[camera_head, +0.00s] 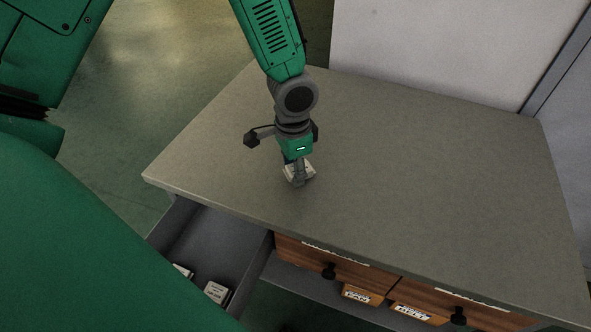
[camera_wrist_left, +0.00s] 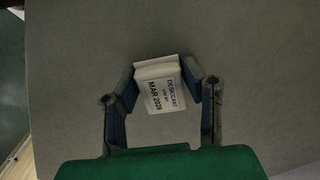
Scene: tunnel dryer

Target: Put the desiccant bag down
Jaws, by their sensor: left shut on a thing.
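The desiccant bag (camera_wrist_left: 160,90) is a small white packet; its printed label reads DESICCANT and MAR 2028 in the left wrist view. My left gripper (camera_wrist_left: 165,84) has its two fingers on either side of the bag and is shut on it. In the head view the left gripper (camera_head: 299,180) points down at the grey tabletop, and the bag (camera_head: 290,173) shows partly behind the fingers. The bag is at or just above the tabletop (camera_head: 420,170); I cannot tell whether it touches. My right gripper is not in view.
An open drawer (camera_head: 213,243) at the front left holds small white labelled packets (camera_head: 216,292). The tabletop right of my gripper is clear. A pale wall panel (camera_head: 430,45) stands behind.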

